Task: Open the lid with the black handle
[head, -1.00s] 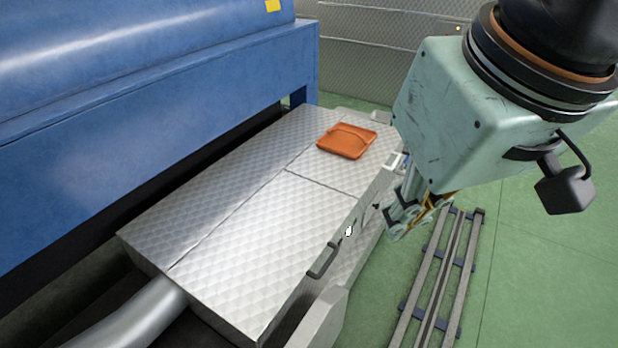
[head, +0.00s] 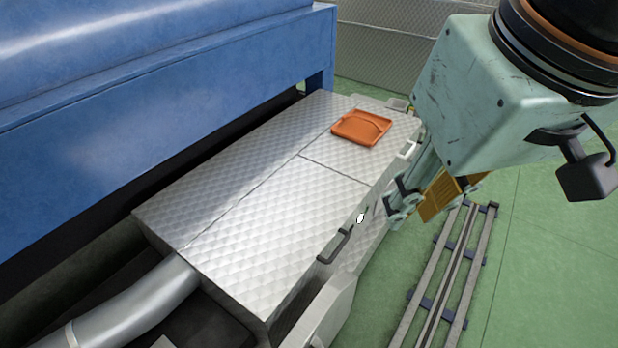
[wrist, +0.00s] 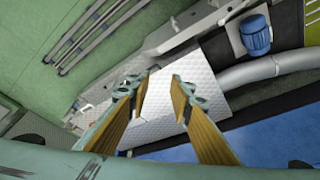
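The lid with the black handle is the nearer quilted metal panel (head: 270,225) on a long metal housing. Its black handle (head: 335,246) sits on the right front edge, and the panel lies flat and shut. My gripper (head: 398,205) hangs to the right of the housing, beyond the handle and apart from it. In the wrist view my gripper (wrist: 158,84) has its two fingers spread with nothing between them. Quilted metal (wrist: 150,115) shows behind the fingers. I cannot make out the black handle in the wrist view.
An orange tray (head: 362,127) lies on the farther lid, which has a pale handle (head: 408,150). A blue machine (head: 170,110) stands along the left. A silver pipe (head: 135,305) runs at the front left. Rails (head: 455,265) lie on the green floor at right.

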